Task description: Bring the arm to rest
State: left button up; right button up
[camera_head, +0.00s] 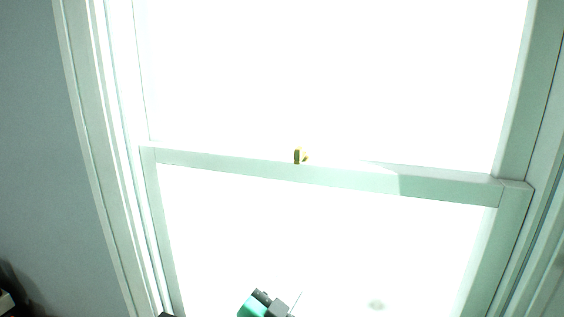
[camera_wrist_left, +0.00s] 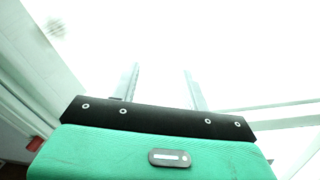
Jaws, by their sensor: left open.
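My left gripper (camera_head: 274,303) shows at the bottom edge of the head view, as a small green and grey part in front of the bright window. In the left wrist view, my left gripper (camera_wrist_left: 162,84) has its two pale fingers apart with nothing between them. The green housing and black bracket fill the lower part of that view. The fingers stand against a bright, washed-out background. My right gripper is in neither view.
A grey wall (camera_head: 45,150) is at the left. A dark object (camera_head: 12,290) shows at the lower left corner, cut off.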

pick_arm(q)
jog(key=s+a+f+n+g+y, duration=0.3)
jog(key=s+a+f+g, duration=0.1)
jog(key=s+a+f, duration=0.6)
jog(key=s+a+f+n+g+y, duration=0.35)
jog(key=s+a+f, duration=0.4)
jog(key=f, duration=0.35)
jog(key=s+a+f+n+g+y, duration=0.1)
jog(key=s+a+f+g, duration=0.15)
jog(key=s, duration=0.35)
jog(key=s+a+f+n+g, duration=0.1)
jog(key=s+a+f+g, duration=0.1)
jog(key=s+a, duration=0.25)
notch_tip(320, 180, down, 36)
jog(key=s+g+b, duration=0.1)
jog(key=g+b, duration=0.1)
jog(key=b, duration=0.5)
jog(key=s+a+f+b, duration=0.1)
jog(key=s+f+b, duration=0.1)
jog(key=s+f, duration=0.8)
jog(key=s+a+f+g+b, duration=0.1)
jog(key=s+a+f+b, duration=0.1)
jog(key=s+f, duration=0.8)
notch_tip(320, 180, down, 7)
jog(key=shift+b, duration=0.75)
